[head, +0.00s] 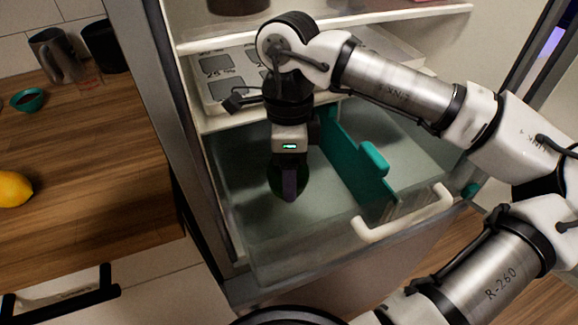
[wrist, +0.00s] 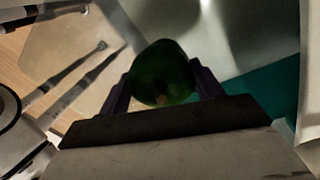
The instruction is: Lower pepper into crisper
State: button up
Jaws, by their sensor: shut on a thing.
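My gripper (head: 289,184) reaches down into the open crisper drawer (head: 262,252), in the compartment left of the teal divider. It is shut on a dark green pepper (wrist: 163,75), which shows between both fingers in the wrist view. In the head view the pepper (head: 273,180) is mostly hidden behind the gripper. I cannot tell whether the pepper touches the drawer floor. The crisper is pulled out, with clear walls and a pale handle (head: 403,214) at its front.
The teal divider (head: 345,150) stands close to the right of my gripper. A shelf with a grey-panelled tray (head: 212,92) is above the drawer's back.

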jog(key=shift+f+b, duration=1.15)
jog(key=shift+f, duration=0.3)
jog(key=shift+f+b, duration=2.4)
jog(key=shift+f, duration=0.15)
dwell(0.5)
jog(key=o, duration=1.1)
jog(key=shift+r, duration=0.15)
